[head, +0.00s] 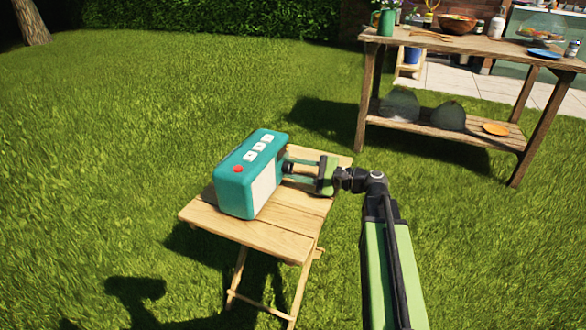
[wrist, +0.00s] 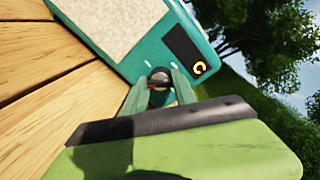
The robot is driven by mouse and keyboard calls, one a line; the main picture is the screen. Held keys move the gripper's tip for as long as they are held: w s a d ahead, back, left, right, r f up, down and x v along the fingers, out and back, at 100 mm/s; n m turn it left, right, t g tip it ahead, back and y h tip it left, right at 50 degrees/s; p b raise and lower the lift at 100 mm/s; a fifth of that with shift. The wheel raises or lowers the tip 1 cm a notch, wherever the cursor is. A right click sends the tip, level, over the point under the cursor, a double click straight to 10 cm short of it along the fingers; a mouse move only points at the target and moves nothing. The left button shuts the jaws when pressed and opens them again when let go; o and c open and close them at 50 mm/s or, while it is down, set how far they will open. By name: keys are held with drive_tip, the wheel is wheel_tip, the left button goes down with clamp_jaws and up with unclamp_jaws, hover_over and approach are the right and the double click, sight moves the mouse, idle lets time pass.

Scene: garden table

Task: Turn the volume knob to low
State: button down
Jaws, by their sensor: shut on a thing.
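A teal radio-like box (head: 236,184) stands on a small wooden folding table (head: 270,241). It has a pale front panel (head: 265,186), a red button (head: 238,169) and several white buttons on top. The wrist view shows the volume knob (wrist: 159,76), small, round and grey, on the box's front beside the pale panel. My gripper (head: 289,166) reaches in from the right and is shut on the knob, with one green finger on each side in the wrist view (wrist: 160,83). A dark panel (wrist: 184,48) with a yellow curved mark (wrist: 200,67) sits near the knob. The knob's setting cannot be read.
Open grass surrounds the small table.

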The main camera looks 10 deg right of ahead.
drive_tip(key=n, duration=0.4)
drive_tip(key=shift+h, duration=0.3)
drive_tip(key=n, duration=0.3)
drive_tip(key=shift+s+n+t, duration=0.1)
drive_tip(key=shift+n+t, duration=0.3)
drive_tip(key=n, duration=0.6)
drive_tip(key=shift+a+f+n+t, duration=0.1)
drive_tip(key=shift+n+t, duration=0.2)
drive_tip(key=shift+n, duration=0.1)
drive_tip(key=n, duration=0.5)
drive_tip(key=shift+s+b, duration=0.1)
drive_tip(key=shift+b, duration=0.3)
drive_tip(key=n, duration=0.4)
drive_tip(key=shift+n+t+b, duration=0.3)
drive_tip(key=shift+n+b, duration=0.05)
drive_tip(key=shift+n, duration=0.05)
drive_tip(key=c, duration=1)
unclamp_jaws()
drive_tip(key=shift+c, duration=0.2)
